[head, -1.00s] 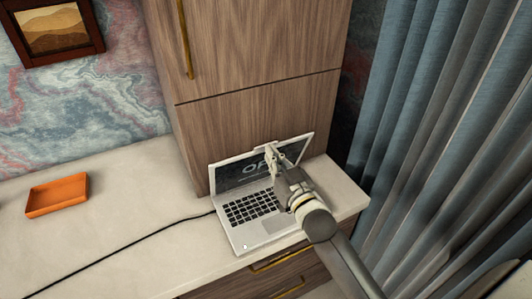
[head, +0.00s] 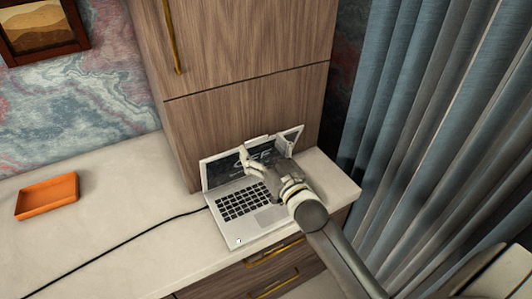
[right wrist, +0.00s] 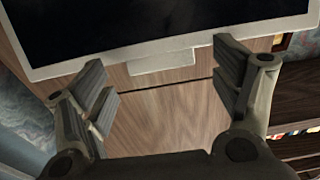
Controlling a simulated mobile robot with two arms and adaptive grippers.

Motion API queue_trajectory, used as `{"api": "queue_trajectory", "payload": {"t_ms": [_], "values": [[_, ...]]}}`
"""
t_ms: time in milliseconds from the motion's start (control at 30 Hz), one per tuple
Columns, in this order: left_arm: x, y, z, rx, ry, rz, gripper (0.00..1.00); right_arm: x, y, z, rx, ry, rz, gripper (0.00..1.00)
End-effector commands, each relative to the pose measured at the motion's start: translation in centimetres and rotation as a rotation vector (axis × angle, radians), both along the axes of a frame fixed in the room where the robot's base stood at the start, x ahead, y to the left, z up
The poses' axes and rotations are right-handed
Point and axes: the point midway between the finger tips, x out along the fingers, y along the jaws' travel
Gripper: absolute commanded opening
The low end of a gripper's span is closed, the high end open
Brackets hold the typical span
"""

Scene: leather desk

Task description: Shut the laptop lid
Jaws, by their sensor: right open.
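The silver laptop (head: 236,226) stands open on the pale desktop, its keyboard facing up. Its lid (head: 207,176) stands raised at the back, with a dark screen carrying light lettering. My right gripper (head: 263,150) is open in front of the screen, near the lid's upper edge, and hides part of the screen. In the right wrist view the lid (right wrist: 110,58) shows its pale rim and dark screen across the top. The open fingers (right wrist: 165,78) lie apart near that rim; contact cannot be told. My left gripper is not in view.
An orange tray (head: 47,197) lies at the left of the desktop (head: 130,222). A black cable (head: 120,246) runs to the laptop's left side. A wooden cabinet (head: 240,100) rises close behind the lid. Blue curtains (head: 430,120) hang at the right.

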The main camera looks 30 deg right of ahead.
Motion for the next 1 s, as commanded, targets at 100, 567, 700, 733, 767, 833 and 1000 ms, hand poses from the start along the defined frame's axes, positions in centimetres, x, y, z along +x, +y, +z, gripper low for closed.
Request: {"api": "queue_trajectory", "payload": {"t_ms": [100, 567, 700, 733, 767, 833, 1000], "values": [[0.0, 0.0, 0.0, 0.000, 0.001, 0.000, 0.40, -0.7, 0.0, -0.2, 0.000, 0.003, -0.001, 0.84], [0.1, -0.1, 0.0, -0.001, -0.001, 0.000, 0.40, -8.3, -0.3, -1.0, 0.001, 0.004, 0.000, 0.84], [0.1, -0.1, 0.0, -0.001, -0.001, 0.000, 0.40, -10.2, -0.4, -1.2, 0.001, 0.003, -0.001, 0.84], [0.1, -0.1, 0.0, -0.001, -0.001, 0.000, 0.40, -10.5, -0.4, -1.2, 0.001, 0.003, -0.001, 0.84], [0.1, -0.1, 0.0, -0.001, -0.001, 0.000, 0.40, -10.8, -0.4, -1.2, 0.001, 0.002, -0.001, 0.84], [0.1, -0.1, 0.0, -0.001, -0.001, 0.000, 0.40, -11.3, -0.4, -1.3, 0.001, 0.001, 0.000, 0.84], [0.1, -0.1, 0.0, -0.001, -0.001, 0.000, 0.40, -11.9, -0.4, -1.3, 0.001, 0.001, 0.000, 0.84]]}}
